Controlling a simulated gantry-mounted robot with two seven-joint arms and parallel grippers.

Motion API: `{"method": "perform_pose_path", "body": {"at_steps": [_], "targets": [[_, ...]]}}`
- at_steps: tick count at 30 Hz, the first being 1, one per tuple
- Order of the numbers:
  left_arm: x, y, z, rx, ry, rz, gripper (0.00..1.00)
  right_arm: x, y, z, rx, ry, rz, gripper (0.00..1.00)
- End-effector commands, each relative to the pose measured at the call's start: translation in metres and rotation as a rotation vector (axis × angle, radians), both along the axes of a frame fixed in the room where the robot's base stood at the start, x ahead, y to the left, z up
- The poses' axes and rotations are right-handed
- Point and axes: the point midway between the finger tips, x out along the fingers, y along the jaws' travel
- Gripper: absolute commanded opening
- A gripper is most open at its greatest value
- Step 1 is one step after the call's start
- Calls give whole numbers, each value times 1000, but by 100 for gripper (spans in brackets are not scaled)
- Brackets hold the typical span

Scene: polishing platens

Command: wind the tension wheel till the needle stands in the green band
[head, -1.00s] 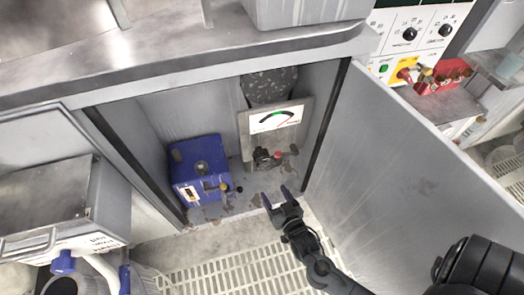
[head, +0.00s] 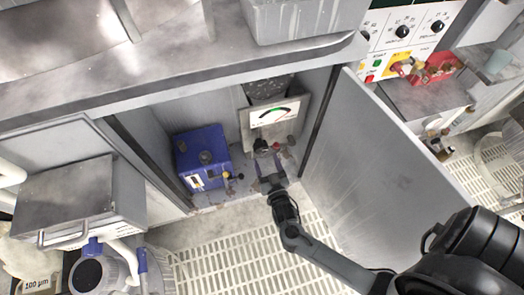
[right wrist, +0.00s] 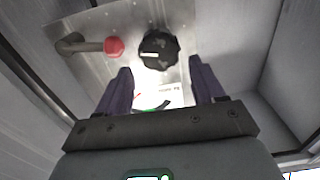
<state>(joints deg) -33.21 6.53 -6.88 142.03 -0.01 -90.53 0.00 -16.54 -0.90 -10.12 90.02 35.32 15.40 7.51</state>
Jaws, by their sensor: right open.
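A metal panel (head: 247,134) inside the open cabinet carries a white gauge (head: 273,114) with a green and dark arc. The needle's exact position is too small to read. Below the gauge sits a black ribbed knob (head: 261,146), apparently the tension wheel, with a red-tipped fitting (head: 290,140) to its right. My right gripper (head: 269,166) is open and empty, just short of the panel. In the right wrist view the black knob (right wrist: 158,50) is ahead, between the lines of the fingers (right wrist: 160,76), apart from them. The gauge (right wrist: 150,100) partly shows between the fingers. My left gripper is out of view.
A blue box (head: 203,158) stands left of the panel. The open grey door (head: 385,145) is close to the right of my arm. A worktop edge (head: 180,88) overhangs the cabinet. The slatted floor (head: 240,255) in front is clear.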

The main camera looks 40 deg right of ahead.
Motion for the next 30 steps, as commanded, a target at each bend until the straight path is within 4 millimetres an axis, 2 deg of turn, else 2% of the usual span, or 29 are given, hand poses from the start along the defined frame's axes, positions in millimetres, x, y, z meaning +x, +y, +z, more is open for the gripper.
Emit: {"method": "perform_pose_path", "body": {"at_steps": [1,6,12,24,26,30], "targets": [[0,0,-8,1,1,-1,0,9,-4,-2,-2,-5,0,68],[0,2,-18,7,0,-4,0,31,-15,-2,-1,-3,0,68],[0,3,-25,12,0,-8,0,47,-22,-1,-1,-1,1,68],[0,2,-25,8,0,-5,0,52,-24,0,0,1,0,68],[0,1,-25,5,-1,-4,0,52,-24,0,0,1,0,61],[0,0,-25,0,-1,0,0,52,-24,0,-1,0,0,39]]}}
